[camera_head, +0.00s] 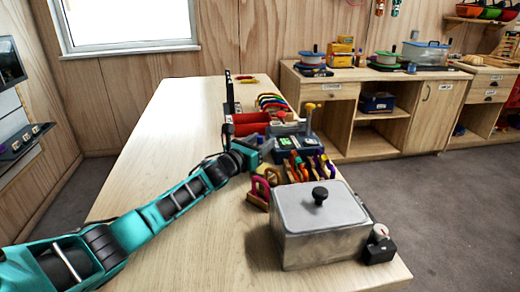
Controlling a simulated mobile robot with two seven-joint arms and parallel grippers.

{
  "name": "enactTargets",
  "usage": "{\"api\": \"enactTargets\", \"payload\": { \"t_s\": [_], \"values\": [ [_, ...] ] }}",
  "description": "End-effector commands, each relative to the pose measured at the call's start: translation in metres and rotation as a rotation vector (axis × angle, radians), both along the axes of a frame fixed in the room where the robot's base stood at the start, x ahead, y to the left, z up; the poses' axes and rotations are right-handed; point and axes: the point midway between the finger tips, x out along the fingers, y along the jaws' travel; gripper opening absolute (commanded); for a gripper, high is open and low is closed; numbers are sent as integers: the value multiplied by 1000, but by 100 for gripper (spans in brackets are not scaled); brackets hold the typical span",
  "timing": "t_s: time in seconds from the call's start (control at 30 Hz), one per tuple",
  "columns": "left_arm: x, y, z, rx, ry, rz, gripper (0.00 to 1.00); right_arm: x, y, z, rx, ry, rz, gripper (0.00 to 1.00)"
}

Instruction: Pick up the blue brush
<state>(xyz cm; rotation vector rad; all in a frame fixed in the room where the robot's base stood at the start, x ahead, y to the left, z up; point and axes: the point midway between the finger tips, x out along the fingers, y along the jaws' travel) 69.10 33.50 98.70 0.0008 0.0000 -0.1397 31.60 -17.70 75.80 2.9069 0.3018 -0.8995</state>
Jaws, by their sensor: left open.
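My left gripper (266,147) reaches in from the left, low over the right side of the long table. It is open, and I see nothing held in it. Several small brush-like items with orange, blue and purple parts (309,167) stand in a group just right of and nearer than the gripper. They overlap, and I cannot tell for certain which one is the blue brush. My right gripper is out of view.
The wooden table (180,115) is clear on its left. A grey metal box with a lid (320,222) fills the near right, beside a small black knob device (379,246). A digital scale-like device (292,141), red rolls (250,123) and coloured loops (272,102) lie beyond.

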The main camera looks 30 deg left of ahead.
Motion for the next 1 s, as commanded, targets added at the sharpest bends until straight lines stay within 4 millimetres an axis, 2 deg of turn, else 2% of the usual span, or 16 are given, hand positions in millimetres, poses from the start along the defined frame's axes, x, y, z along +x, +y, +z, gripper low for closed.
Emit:
{"api": "enactTargets", "payload": {
  "t_s": [0.07, 0.57, 0.87, 1.0],
  "values": [
    [0, 0, 0, 0, 0, 0, 48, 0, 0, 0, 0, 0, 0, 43],
    [0, 0, 0, 0, 0, 1, 0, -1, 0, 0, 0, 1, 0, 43],
    [0, 0, 1, 0, 0, 1, 0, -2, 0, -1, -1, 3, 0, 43],
    [0, 1, 7, 1, -1, 1, 0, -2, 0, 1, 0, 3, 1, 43]
  ]
}}
